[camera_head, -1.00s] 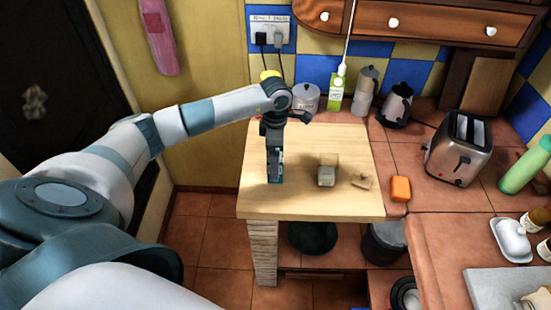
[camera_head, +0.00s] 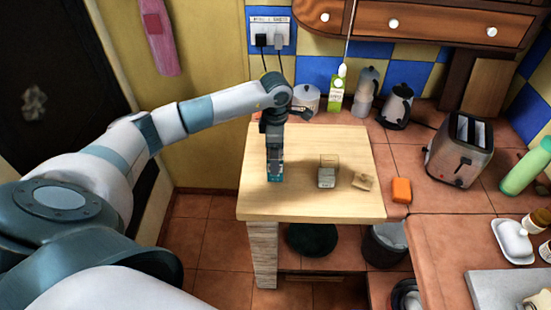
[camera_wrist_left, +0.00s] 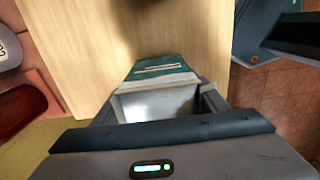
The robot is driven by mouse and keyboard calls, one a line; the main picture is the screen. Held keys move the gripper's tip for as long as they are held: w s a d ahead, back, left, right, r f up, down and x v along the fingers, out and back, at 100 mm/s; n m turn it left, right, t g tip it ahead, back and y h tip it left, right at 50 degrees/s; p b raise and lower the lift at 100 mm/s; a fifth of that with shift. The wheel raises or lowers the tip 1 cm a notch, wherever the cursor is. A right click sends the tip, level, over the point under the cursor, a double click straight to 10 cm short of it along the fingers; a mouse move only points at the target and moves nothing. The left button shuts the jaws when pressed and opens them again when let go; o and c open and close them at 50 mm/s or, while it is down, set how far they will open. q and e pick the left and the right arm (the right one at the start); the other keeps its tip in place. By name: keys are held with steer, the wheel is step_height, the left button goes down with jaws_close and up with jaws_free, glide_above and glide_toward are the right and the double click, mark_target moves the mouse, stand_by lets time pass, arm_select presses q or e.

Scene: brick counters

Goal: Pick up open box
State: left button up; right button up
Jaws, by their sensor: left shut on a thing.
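My left gripper (camera_head: 274,172) points down over the left part of the wooden tabletop. It is shut on a small open box, which shows in the left wrist view with a teal flap (camera_wrist_left: 158,68) and a pale, empty-looking inside (camera_wrist_left: 158,105). In the head view only a bit of teal shows at the fingertips, and the gripper hides most of the box. I cannot tell whether the box touches the tabletop. My right gripper is not in view.
On the wooden tabletop (camera_head: 300,206), a small grey and tan box (camera_head: 327,175) and a tan piece (camera_head: 363,181) lie right of the gripper. An orange block (camera_head: 401,190), a toaster (camera_head: 460,150) and a kettle (camera_head: 396,105) stand on tiled counters. The tabletop's front is clear.

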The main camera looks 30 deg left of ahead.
arm_select(q)
step_height(320, 180, up, 8)
steer(key=b, duration=0.3)
steer(key=shift+f, duration=0.2)
steer(key=shift+r+b, duration=0.3)
steer(key=shift+r, duration=0.3)
stand_by(0.4)
steer(key=shift+s+d+f+m, duration=0.1)
steer(key=shift+s+d+m, duration=0.05)
steer(key=shift+d+m, duration=0.4)
steer(key=s+d+f+m+b, duration=0.1)
steer(key=s+d+m+b, duration=0.1)
steer(key=s+d+m, duration=0.4)
steer(key=s+d+f+m+b, duration=0.1)
steer(key=s+d+m+b, duration=0.2)
steer(key=m, duration=1.4)
steer(key=shift+s+d+f, duration=0.3)
steer(key=shift+s+d, duration=1.6)
steer(key=shift+d, duration=1)
